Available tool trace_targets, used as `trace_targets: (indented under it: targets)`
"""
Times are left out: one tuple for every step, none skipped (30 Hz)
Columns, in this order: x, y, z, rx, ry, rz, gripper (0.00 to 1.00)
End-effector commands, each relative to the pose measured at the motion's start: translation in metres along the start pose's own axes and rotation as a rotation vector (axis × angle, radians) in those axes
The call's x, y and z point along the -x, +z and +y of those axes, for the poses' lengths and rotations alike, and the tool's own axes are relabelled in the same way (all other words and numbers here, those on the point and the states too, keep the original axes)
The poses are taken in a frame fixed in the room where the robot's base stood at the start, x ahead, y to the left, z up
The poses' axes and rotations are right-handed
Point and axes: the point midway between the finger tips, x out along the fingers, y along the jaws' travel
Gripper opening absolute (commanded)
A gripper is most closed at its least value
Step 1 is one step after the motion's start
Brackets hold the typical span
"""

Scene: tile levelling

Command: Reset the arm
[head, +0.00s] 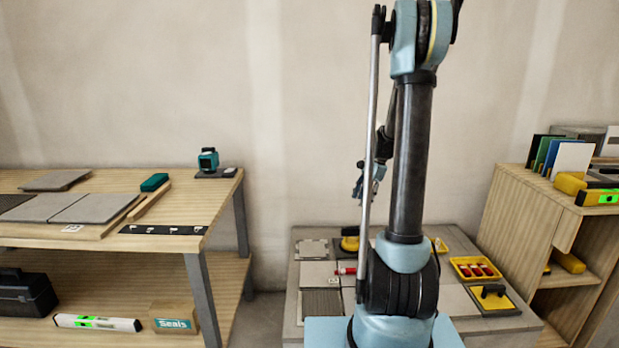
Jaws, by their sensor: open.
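My arm stands upright in the head view, right of centre, on its light blue base. My gripper (369,182) hangs behind the arm's dark column, above the back of a low grey platform (293,272). It is partly hidden by the column and a thin grey rod. It is small in the view, looks open and holds nothing that I can see.
A wooden workbench (190,205) with grey tiles (95,208) and a teal device (208,160) stands at left. The platform bears tiles, a yellow tray (456,268) of red items and a yellow-edged float (493,297). A wooden shelf (518,215) stands at right. Open air surrounds the upper arm.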

Motion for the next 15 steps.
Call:
trace_targets:
  targets:
    - [0.007, 0.009, 0.009, 0.032, 0.001, 0.008, 0.42]
    - [0.011, 0.014, 0.014, 0.053, 0.001, 0.014, 0.42]
    - [0.015, 0.02, 0.021, 0.081, 0.002, 0.023, 0.42]
    - [0.019, 0.024, 0.026, 0.101, 0.002, 0.029, 0.42]
    - [0.022, 0.028, 0.031, 0.123, 0.002, 0.035, 0.42]
    - [0.026, 0.034, 0.038, 0.151, 0.002, 0.043, 0.42]
    - [0.029, 0.038, 0.043, 0.171, 0.003, 0.049, 0.42]
    - [0.032, 0.043, 0.049, 0.193, 0.004, 0.055, 0.42]
    - [0.035, 0.048, 0.056, 0.221, 0.006, 0.063, 0.42]
    - [0.038, 0.052, 0.061, 0.242, 0.007, 0.069, 0.42]
    - [0.04, 0.056, 0.067, 0.264, 0.007, 0.074, 0.42]
    - [0.043, 0.061, 0.074, 0.292, 0.008, 0.082, 0.42]
    - [0.045, 0.065, 0.08, 0.312, 0.009, 0.088, 0.42]
    - [0.046, 0.068, 0.086, 0.334, 0.011, 0.095, 0.42]
    - [0.049, 0.073, 0.094, 0.362, 0.013, 0.103, 0.42]
